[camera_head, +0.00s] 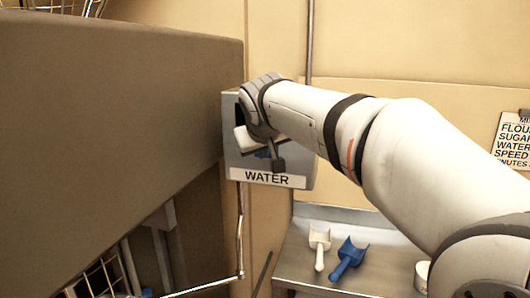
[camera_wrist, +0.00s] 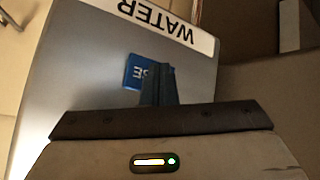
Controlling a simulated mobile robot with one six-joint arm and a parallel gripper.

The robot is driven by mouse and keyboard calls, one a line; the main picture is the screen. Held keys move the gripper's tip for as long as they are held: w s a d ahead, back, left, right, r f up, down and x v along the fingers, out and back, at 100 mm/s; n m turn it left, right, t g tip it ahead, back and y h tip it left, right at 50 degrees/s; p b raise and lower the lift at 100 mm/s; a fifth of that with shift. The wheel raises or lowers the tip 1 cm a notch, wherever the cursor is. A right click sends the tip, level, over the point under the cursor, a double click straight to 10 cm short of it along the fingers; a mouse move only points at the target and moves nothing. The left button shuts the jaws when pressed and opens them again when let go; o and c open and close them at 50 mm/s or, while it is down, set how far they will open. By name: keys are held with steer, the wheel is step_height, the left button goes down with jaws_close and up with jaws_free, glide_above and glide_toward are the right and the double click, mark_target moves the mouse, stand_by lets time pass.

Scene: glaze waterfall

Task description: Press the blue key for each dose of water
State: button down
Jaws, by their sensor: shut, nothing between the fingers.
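The grey water dispenser box (camera_head: 302,173) is fixed to the wall, with a white WATER label (camera_head: 268,179) along its lower front. It also fills much of the wrist view (camera_wrist: 75,75), where the label (camera_wrist: 158,18) appears upside down. The blue key (camera_wrist: 133,73) with white letters shows in the wrist view, partly hidden behind my fingers. My gripper (camera_wrist: 157,72) is shut and empty, its fingertips in front of the key. I cannot tell whether they touch it. In the head view my gripper (camera_head: 278,164) is at the box's front and mostly covers the key.
A large brown panel (camera_head: 110,120) fills the left of the head view. A metal shelf (camera_head: 300,258) below right holds a white scoop (camera_head: 319,246) and a blue scoop (camera_head: 348,259). A recipe sheet (camera_head: 514,142) hangs at the far right. A thin pipe (camera_head: 240,230) runs below the box.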

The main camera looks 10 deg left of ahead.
steer(key=shift+s+a+b, duration=0.1)
steer(key=shift+s+b, duration=0.3)
steer(key=shift+s, duration=0.4)
steer(key=s, duration=0.1)
steer(key=s+b, duration=0.1)
steer(key=s, duration=0.1)
steer(key=s+b, duration=0.1)
steer(key=s, duration=0.1)
steer(key=shift+a, duration=0.35)
stand_by(2.1)
